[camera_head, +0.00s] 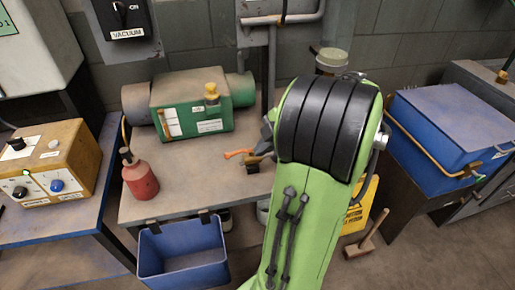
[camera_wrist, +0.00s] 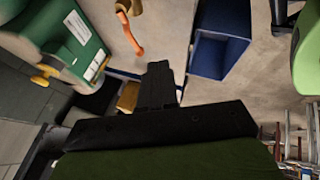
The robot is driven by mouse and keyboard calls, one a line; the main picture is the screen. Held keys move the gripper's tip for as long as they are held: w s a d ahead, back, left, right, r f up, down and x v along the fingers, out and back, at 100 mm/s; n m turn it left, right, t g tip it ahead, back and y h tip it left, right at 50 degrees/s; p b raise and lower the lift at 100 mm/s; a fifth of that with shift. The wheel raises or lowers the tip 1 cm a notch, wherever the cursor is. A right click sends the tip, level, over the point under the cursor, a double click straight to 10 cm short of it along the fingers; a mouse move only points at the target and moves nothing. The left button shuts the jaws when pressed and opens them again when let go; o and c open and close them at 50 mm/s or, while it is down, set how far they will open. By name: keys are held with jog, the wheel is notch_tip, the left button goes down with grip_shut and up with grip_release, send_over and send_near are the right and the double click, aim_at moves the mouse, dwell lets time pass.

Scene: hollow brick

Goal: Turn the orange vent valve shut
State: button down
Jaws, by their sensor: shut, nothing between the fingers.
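The orange vent valve handle (camera_head: 238,153) shows in the head view above the grey table, just left of my arm. It points left from a brownish fitting that my arm partly covers. In the wrist view the orange handle (camera_wrist: 133,36) is near the top, left of centre, with a bent end. My gripper (camera_wrist: 159,72) is shut and empty in the wrist view, its dark fingers together. The fingers appear below the handle in that picture, with a visible gap between them. In the head view my arm hides most of the gripper.
A green unit (camera_head: 216,113) with a yellow knob stands at the table's back. A red bottle (camera_head: 139,176) stands at the table's left. A blue bin (camera_head: 184,253) hangs at the front edge. A blue case (camera_head: 440,125) is at the right. The table's middle is clear.

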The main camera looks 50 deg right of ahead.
aim_at(234, 154)
jog(key=w+f+b, duration=0.2)
jog(key=w+f, duration=0.4)
jog(key=w, duration=0.1)
jog(key=shift+w+f, duration=0.2)
jog(key=shift+f, duration=0.15)
jog(key=shift+w+a+b, duration=0.1)
jog(key=shift+w+b, duration=0.45)
jog(key=shift+w, duration=0.2)
